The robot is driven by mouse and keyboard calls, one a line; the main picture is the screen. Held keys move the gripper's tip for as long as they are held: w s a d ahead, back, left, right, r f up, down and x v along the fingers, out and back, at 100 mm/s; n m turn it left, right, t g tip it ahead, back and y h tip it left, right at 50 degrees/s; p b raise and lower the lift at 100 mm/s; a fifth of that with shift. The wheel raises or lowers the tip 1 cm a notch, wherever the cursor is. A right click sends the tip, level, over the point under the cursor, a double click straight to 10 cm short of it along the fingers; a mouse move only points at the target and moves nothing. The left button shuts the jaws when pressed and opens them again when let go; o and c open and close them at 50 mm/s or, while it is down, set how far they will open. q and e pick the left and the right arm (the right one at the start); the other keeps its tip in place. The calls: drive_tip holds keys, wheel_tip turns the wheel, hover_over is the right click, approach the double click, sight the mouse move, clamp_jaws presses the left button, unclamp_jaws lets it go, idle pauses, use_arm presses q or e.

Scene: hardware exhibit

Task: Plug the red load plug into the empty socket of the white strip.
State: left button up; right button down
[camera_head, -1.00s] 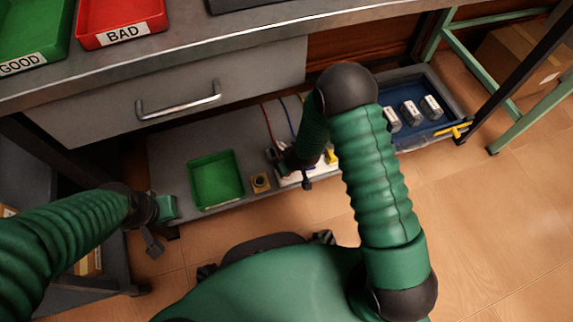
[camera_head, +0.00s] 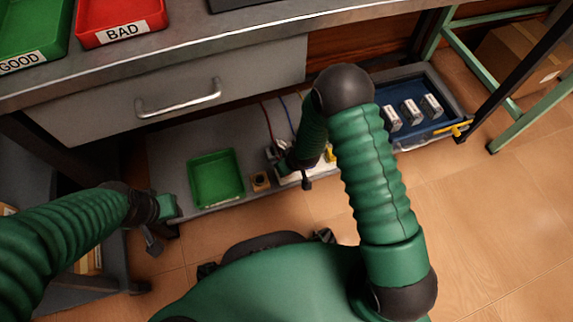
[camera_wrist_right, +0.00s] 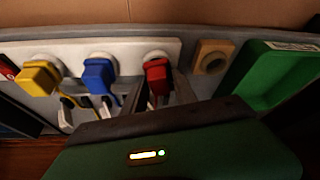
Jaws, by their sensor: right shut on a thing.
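The white strip (camera_wrist_right: 75,50) runs across the upper wrist view. A yellow plug (camera_wrist_right: 38,78) and a blue plug (camera_wrist_right: 99,75) sit in its sockets. The red load plug (camera_wrist_right: 157,77) is in front of the strip's third socket (camera_wrist_right: 154,56), in line with the other plugs; I cannot tell how deep it sits. My right gripper (camera_wrist_right: 160,94) is shut on the red plug, one finger on each side. In the head view, my right arm hides most of the strip (camera_head: 290,180). My left gripper (camera_head: 168,210) is empty beside the shelf's left end; its jaw opening is unclear.
A wooden block with a round hole (camera_wrist_right: 212,57) stands beside the strip, near a green tray (camera_head: 215,178). A drawer (camera_head: 180,85) and tabletop overhang the shelf. Thin cables run behind the strip.

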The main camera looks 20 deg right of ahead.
drive_tip(key=shift+f, duration=0.2)
idle(0.6)
drive_tip(key=c, duration=0.9)
unclamp_jaws()
drive_tip(key=shift+o, duration=0.4)
drive_tip(key=o, duration=0.4)
wheel_tip(320, 180, up, 7)
drive_tip(key=p, duration=0.6)
drive_tip(key=shift+p, duration=0.4)
